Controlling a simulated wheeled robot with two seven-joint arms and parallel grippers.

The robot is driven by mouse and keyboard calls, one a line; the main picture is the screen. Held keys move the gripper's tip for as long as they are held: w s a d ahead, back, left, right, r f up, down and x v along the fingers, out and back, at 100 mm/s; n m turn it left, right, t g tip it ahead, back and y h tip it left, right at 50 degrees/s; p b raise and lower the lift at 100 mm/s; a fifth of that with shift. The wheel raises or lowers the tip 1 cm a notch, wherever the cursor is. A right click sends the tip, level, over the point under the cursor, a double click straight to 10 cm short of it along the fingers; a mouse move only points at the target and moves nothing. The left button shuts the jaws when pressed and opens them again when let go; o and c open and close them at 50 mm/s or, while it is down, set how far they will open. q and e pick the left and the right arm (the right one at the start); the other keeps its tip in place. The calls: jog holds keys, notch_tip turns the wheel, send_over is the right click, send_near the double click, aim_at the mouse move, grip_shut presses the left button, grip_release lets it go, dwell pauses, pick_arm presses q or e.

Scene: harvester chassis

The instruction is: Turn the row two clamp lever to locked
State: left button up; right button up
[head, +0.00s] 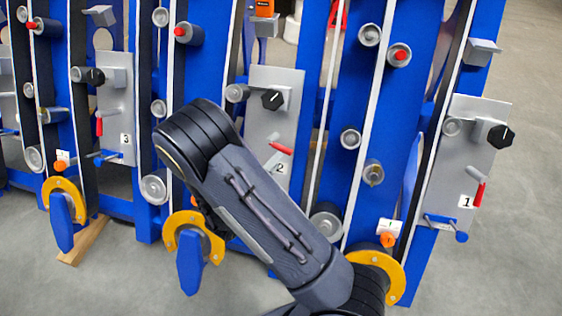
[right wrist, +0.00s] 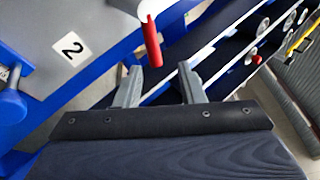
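The row two clamp lever is a red handle (head: 281,148) on a grey plate (head: 286,82) labelled 2, which my right arm partly covers in the head view. In the right wrist view the red lever (right wrist: 152,42) hangs just beyond the fingertips, nearer the left finger, with its lower end towards the gap. My right gripper (right wrist: 160,80) is open, with two grey fingers apart and nothing between their pads. In the head view my right arm hides most of that gripper. My left gripper is in neither view.
Similar plates labelled 3 (head: 117,95) and 1 (head: 470,150), with their own red levers, stand on either side. Blue frames, grey rollers and yellow-orange hooks (head: 66,190) surround them. In the wrist view a blue bar and knob (right wrist: 12,105) lie left of the gripper.

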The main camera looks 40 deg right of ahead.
aim_at(280, 150)
jog(key=shift+n+t, duration=0.7)
jog(key=shift+n, duration=0.1)
jog(key=x, duration=0.2)
jog(key=b+x, duration=0.1)
jog(key=x, duration=0.2)
jog(key=w+b+x, duration=0.1)
jog(key=x, duration=0.1)
jog(key=shift+w+f, duration=0.25)
jog(key=shift+f, duration=0.15)
grip_shut()
